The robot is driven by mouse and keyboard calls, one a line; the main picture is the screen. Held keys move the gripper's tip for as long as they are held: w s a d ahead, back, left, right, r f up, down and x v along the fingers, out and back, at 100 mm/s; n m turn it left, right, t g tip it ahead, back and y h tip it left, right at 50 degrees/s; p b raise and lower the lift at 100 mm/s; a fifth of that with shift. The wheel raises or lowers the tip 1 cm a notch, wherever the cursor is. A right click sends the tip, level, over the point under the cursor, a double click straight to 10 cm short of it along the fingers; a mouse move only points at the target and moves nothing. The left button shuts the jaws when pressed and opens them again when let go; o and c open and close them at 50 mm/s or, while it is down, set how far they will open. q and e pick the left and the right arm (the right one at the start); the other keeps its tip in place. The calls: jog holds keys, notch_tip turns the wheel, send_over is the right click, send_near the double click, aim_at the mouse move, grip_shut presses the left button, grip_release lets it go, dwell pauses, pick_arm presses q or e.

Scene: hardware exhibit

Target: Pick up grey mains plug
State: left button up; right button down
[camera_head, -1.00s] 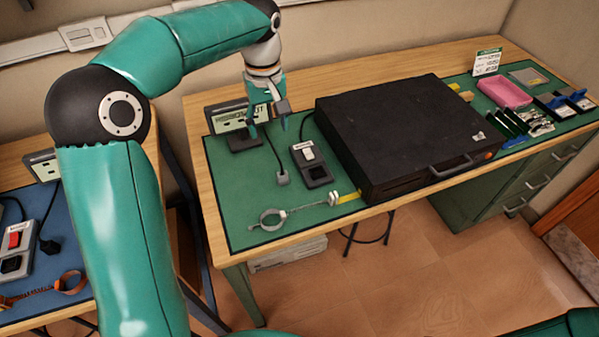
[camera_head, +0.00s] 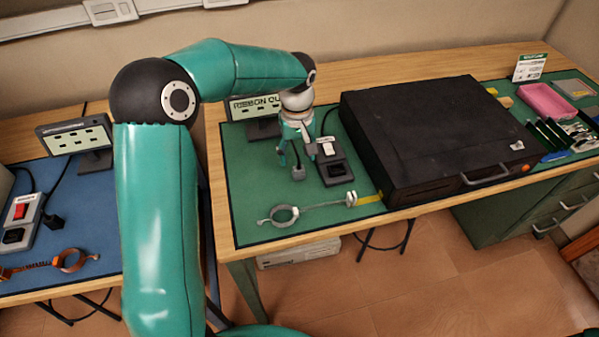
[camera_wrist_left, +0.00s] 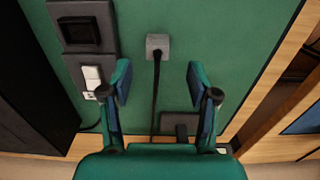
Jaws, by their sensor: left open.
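The grey mains plug (camera_head: 298,173) lies on the green mat (camera_head: 245,212), just in front of my left gripper (camera_head: 296,156). In the left wrist view the plug (camera_wrist_left: 158,45) is a small grey block, with its dark cable running down the picture. My left gripper (camera_wrist_left: 158,78) is open and empty. Its two fingers are spread to either side of the cable line, with the plug slightly beyond the fingertips and between their lines. Whether the fingers are level with the plug is hard to tell. My right gripper is not in view.
A grey switch and socket box (camera_head: 332,162) stands close right of the plug. A large black case (camera_head: 430,130) is beyond it. A display sign (camera_head: 255,112) stands behind. Mat left of the plug is clear.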

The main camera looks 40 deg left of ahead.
aim_at(299, 168)
pick_arm(q)
jog(key=shift+d+f+p, duration=0.2)
jog(key=shift+f+p, duration=0.15)
jog(key=shift+f, duration=2.6)
jog(key=c, duration=0.9)
